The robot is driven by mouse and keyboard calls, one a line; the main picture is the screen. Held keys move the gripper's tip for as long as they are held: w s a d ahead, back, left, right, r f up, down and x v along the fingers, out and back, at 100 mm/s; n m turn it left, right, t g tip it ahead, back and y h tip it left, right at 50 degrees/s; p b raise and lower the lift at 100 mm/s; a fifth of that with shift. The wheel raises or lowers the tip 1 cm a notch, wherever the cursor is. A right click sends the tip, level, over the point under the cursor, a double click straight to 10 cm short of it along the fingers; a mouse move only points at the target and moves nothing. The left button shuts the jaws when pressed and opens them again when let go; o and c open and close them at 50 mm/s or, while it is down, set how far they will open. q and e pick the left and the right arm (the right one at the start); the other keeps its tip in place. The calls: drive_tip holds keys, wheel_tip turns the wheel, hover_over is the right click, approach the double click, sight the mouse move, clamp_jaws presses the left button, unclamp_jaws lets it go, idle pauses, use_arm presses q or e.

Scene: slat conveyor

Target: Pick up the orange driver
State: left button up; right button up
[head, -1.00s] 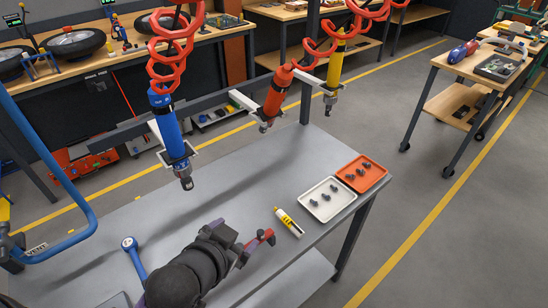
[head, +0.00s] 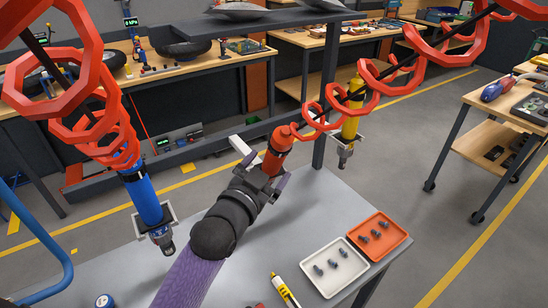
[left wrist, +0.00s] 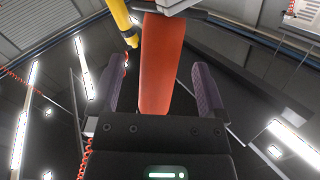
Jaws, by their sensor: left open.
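The orange driver (head: 279,143) hangs upright from a red coiled hose over the grey bench, between the blue and yellow drivers. My left gripper (head: 266,180) is at its lower part, which the gripper hides in the head view. In the left wrist view, the orange driver (left wrist: 161,65) stands between the two purple-grey fingers of the left gripper (left wrist: 156,75). The jaws are open, with a gap on each side of the driver. My right gripper is not in view.
The blue driver (head: 145,200) hangs left of my arm and the yellow driver (head: 352,105) hangs to the right. A white tray (head: 318,287) and an orange tray (head: 395,225) of small parts lie on the bench (head: 310,205). A yellow marker (head: 284,290) lies near the white tray.

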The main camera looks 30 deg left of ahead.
use_arm(q)
drive_tip(key=w, duration=0.2)
drive_tip(key=shift+w, duration=0.4)
clamp_jaws()
